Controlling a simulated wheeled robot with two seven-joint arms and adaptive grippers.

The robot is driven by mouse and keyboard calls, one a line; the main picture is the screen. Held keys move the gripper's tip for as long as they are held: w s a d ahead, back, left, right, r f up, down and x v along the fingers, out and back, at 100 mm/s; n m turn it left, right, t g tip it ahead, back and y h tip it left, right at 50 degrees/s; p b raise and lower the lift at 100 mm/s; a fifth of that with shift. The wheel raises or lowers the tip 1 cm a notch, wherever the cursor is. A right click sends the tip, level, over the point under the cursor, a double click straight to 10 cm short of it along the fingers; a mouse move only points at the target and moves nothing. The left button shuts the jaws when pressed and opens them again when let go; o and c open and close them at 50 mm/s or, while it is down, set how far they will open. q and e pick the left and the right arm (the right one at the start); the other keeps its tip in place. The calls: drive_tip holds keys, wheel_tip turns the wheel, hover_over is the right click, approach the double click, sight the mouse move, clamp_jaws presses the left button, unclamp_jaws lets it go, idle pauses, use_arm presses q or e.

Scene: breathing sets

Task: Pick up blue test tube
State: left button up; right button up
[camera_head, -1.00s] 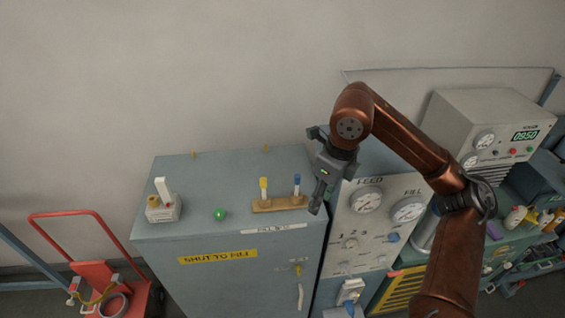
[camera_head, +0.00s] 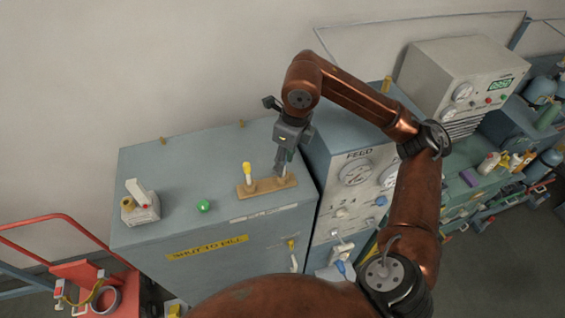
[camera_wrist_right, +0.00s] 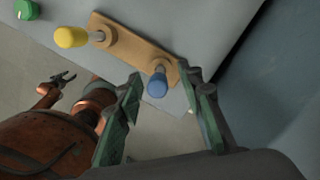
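The blue test tube (camera_wrist_right: 158,82) stands in the wooden rack (camera_wrist_right: 133,43), blue cap towards the right wrist camera. It lies just ahead of and between the tips of my right gripper (camera_wrist_right: 163,88), which is open with fingers spread. In the head view my right gripper (camera_head: 281,172) points down over the right end of the rack (camera_head: 262,189) and hides the blue tube. A yellow-capped tube (camera_head: 248,173) stands at the rack's left end; it also shows in the wrist view (camera_wrist_right: 72,37). My left gripper (camera_wrist_right: 62,78) shows small in the wrist view, its fingers apart.
The rack stands on a blue-grey cabinet top (camera_head: 180,180) near its right edge. A gauge panel (camera_head: 345,185) rises close to the right, and a red trolley (camera_head: 85,275) is at the lower left.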

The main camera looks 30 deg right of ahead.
drive_tip(key=shift+w+a+f, duration=0.1)
drive_tip(key=shift+a+f, duration=0.05)
drive_tip(key=shift+f, duration=1.1)
drive_tip(key=shift+c, duration=0.3)
clamp_jaws()
